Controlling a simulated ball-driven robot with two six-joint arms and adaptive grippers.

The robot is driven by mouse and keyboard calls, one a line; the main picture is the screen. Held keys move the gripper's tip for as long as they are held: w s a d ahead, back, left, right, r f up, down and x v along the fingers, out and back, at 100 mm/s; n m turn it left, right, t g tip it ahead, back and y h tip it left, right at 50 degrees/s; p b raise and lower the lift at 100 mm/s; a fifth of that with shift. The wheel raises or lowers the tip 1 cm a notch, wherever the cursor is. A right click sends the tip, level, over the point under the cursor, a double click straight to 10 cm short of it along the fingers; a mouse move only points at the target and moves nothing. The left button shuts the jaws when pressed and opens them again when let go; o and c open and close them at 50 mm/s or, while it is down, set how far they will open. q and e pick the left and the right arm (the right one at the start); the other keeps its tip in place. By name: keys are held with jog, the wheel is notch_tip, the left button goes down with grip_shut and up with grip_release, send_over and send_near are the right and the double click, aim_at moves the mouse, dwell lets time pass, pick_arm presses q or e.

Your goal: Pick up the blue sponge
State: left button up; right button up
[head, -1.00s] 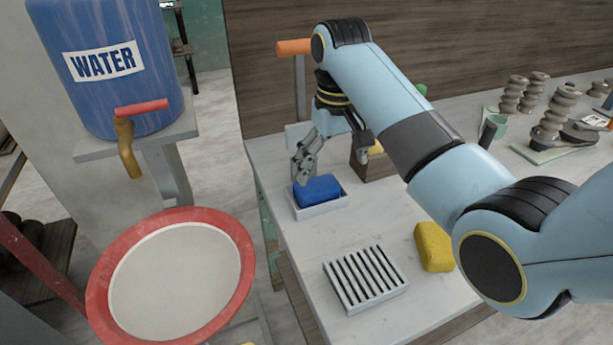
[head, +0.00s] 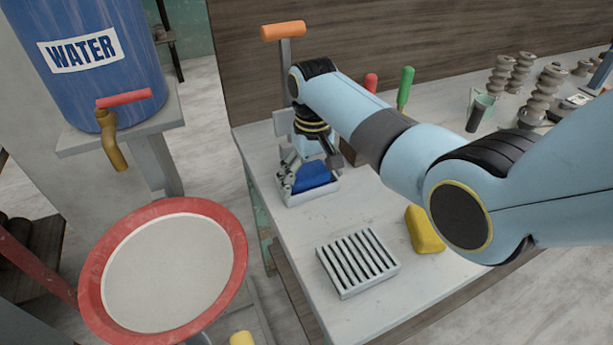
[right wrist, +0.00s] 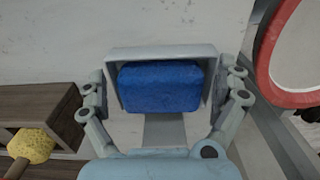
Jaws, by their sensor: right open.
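The blue sponge (head: 314,178) sits in a small grey tray (head: 313,197) near the left edge of the white table. It fills the middle of the right wrist view (right wrist: 160,87), with the tray's wall (right wrist: 160,52) around it. My right gripper (head: 304,176) points down over the tray, with its fingers open on either side of the sponge. In the right wrist view, the open fingers (right wrist: 165,88) flank the tray's sides, and I see a gap between them and the sponge. Part of the sponge is hidden by my gripper in the head view. My left gripper is not in view.
A slatted grey rack (head: 357,263) and a yellow sponge (head: 425,230) lie on the table nearer me. A post with an orange handle (head: 283,31) stands behind the tray. A red-rimmed basin (head: 165,270) stands left of the table.

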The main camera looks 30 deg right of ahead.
aim_at(316, 162)
jog(key=c, duration=0.7)
jog(key=shift+r, duration=0.1)
jog(key=shift+c, duration=0.2)
jog(key=shift+r, duration=0.45)
jog(key=r, duration=0.3)
jog(key=shift+s+d+r, duration=0.2)
jog(key=shift+s+r, duration=0.05)
jog(key=shift+s, duration=0.1)
jog(key=s+d+r, duration=0.3)
jog(key=s+r, duration=0.3)
jog(key=s, duration=0.4)
jog(key=shift+s+d+r+p, duration=0.15)
jog(key=shift+d+r+p, duration=0.15)
jog(key=shift+p, duration=0.05)
